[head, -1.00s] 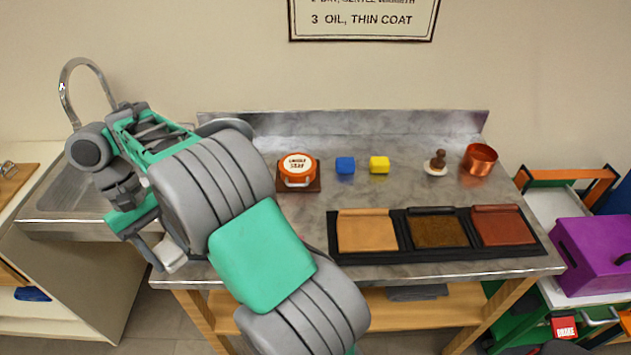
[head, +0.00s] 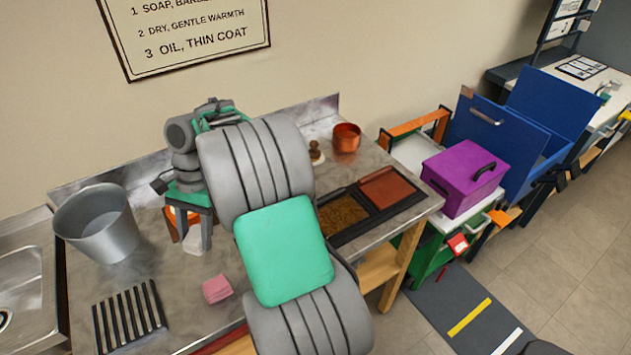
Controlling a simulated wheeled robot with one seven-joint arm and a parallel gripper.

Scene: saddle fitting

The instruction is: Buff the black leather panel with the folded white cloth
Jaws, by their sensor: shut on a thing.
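My gripper (head: 190,240) points down over the left-middle part of the metal counter. It is shut on a white folded cloth (head: 194,246), of which only a small part shows between the fingers. I cannot tell if the cloth touches the counter. A black tray (head: 344,240) lies to the right of my arm; a rough brown panel (head: 343,213) and a reddish-brown panel (head: 390,187) show in it. My arm hides the tray's left part. I see no panel that is clearly black leather.
A metal bucket (head: 97,224), a black slatted rack (head: 128,318) and a pink block (head: 217,289) stand left of my arm. An orange tin (head: 191,234) is partly hidden behind my gripper. A copper pot (head: 346,138) and a brown-handled dauber (head: 315,152) stand at the back right.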

